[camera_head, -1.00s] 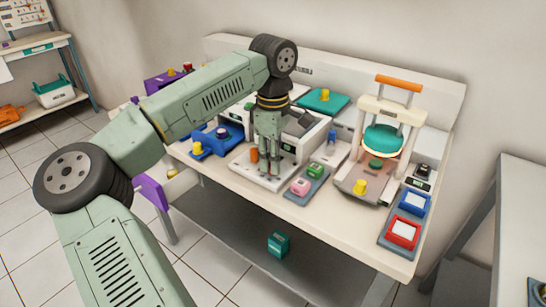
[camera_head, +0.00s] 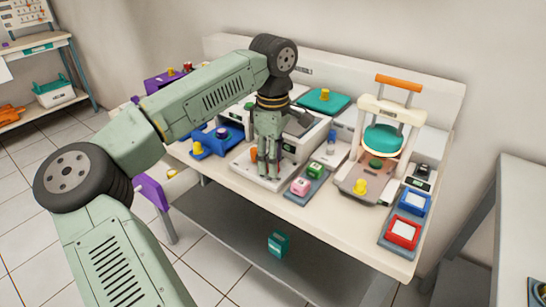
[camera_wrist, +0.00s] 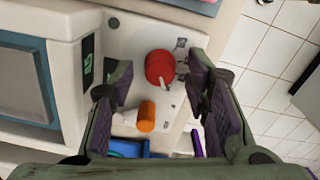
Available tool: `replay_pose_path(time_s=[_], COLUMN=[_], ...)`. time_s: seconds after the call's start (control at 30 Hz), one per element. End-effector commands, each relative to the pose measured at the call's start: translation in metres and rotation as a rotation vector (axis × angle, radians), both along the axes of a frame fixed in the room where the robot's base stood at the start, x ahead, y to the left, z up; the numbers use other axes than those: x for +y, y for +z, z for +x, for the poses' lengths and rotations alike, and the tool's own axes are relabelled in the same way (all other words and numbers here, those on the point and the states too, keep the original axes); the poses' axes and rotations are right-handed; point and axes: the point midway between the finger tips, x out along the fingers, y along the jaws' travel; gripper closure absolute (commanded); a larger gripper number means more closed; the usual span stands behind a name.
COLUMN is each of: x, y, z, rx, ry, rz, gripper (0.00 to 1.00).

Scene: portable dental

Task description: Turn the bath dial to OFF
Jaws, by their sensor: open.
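The bath dial appears to be the round red knob (camera_wrist: 159,68) on a white panel in the wrist view. A small pale mark shows at its lower edge, and small dark symbols stand around it, too small to read. My gripper (camera_wrist: 165,92) is open, with one finger left of the dial and one to its right, apart from it as far as I can tell. In the head view my gripper (camera_head: 268,172) points down over the front of the white bath unit (camera_head: 243,164) and hides the dial there.
An orange cylinder (camera_wrist: 146,117) stands close beside the dial. A blue fixture (camera_head: 218,138) is left of the unit. A tray with pink and green blocks (camera_head: 301,187) is to the right. A press with an orange handle (camera_head: 398,83) stands farther right.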

Motion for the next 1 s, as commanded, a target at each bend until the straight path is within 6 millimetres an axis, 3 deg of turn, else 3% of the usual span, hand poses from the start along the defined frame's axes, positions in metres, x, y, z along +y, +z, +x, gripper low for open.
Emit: replay_pose_path(time_s=[0.17,0.6,0.8,1.0], x=[0.0,0.0,0.0,0.0], y=[0.016,0.103,0.119,0.12], z=[0.001,0.0,0.0,0.0], rx=[-0.004,-0.001,-0.001,0.0], ry=[0.0,0.0,0.0,0.0], rz=[0.001,0.001,0.0,0.0], gripper=[0.57,0.57,0.57,0.57])
